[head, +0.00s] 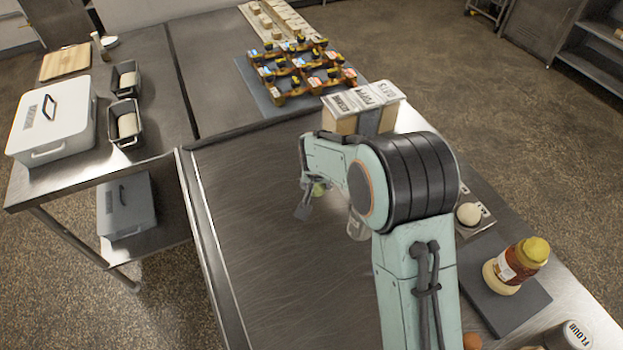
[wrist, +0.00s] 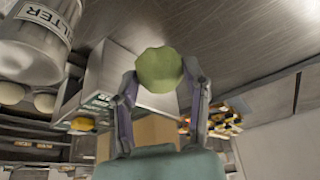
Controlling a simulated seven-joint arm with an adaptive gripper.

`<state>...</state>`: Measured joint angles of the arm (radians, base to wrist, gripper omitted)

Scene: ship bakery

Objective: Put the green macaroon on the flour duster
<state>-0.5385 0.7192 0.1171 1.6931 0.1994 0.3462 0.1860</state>
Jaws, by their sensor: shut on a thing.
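The green macaroon (wrist: 160,69) is pinched between the two fingertips of my gripper (wrist: 162,80) in the wrist view. In the head view the macaroon (head: 319,189) is a small green spot at my gripper (head: 311,194), held above the bare steel worktop. A pale canister labelled FLOUR (head: 577,335), which looks like the flour duster, stands at the bottom right of the head view, cut off by the frame edge. My gripper is well to its left and farther back. My arm hides part of the worktop between them.
A yellow-capped jar (head: 520,262) stands on a dark board (head: 507,306) at the right. A labelled container (head: 362,97) stands behind my arm, partly hidden. A pale container (head: 357,226) is mostly hidden by my arm. The worktop (head: 255,240) left of my arm is clear.

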